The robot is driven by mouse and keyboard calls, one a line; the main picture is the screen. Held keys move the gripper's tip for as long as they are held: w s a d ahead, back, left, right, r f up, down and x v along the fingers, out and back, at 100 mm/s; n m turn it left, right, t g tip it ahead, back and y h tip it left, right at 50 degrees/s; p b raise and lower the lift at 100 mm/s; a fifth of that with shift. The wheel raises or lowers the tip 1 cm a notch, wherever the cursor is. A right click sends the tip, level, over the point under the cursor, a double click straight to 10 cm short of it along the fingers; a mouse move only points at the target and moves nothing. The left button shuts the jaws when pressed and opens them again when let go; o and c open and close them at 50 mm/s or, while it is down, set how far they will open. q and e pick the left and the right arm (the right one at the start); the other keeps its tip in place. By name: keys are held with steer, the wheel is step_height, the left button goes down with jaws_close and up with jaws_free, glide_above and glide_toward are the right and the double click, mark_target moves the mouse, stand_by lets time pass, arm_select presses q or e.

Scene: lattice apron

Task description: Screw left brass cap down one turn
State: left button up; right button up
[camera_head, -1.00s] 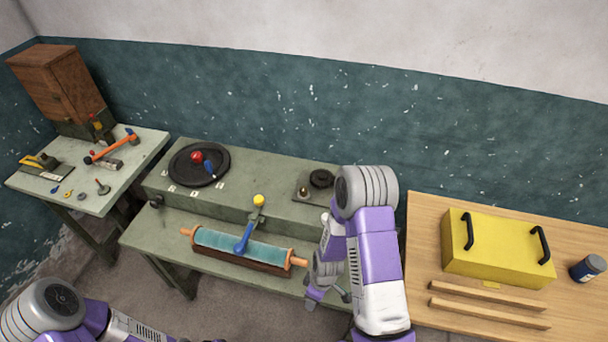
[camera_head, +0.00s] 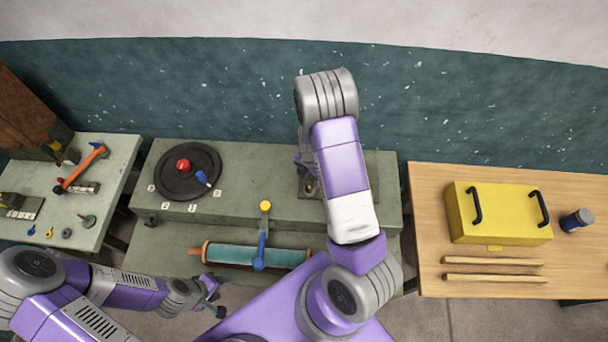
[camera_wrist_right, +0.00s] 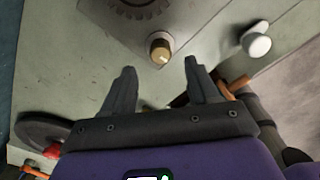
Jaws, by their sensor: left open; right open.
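A brass cap (camera_head: 309,187) sits on a dark plate on the raised back part of the green bench. It also shows in the right wrist view (camera_wrist_right: 160,50), upright beside a dark toothed wheel (camera_wrist_right: 140,4). My right gripper (camera_wrist_right: 160,66) is open and empty, with the cap just beyond and between its fingertips, apparently not touched. In the head view, my right arm hides most of that gripper and the wheel. I see only one brass cap. My left gripper (camera_head: 214,292) is open and empty in front of the bench's front edge.
A roller (camera_head: 232,254) with a blue lever and yellow knob (camera_head: 265,205) lies in front of the raised part. A black disc (camera_head: 170,186) with a red knob stands left. A pale knob (camera_wrist_right: 257,42) stands near the cap. A yellow box (camera_head: 510,215) sits on the right table.

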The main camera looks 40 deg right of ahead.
mark_target(310, 185)
step_height(310, 185, down, 6)
steer(key=shift+s+f, duration=0.1)
steer(key=shift+c, duration=0.2)
steer(key=c, duration=1)
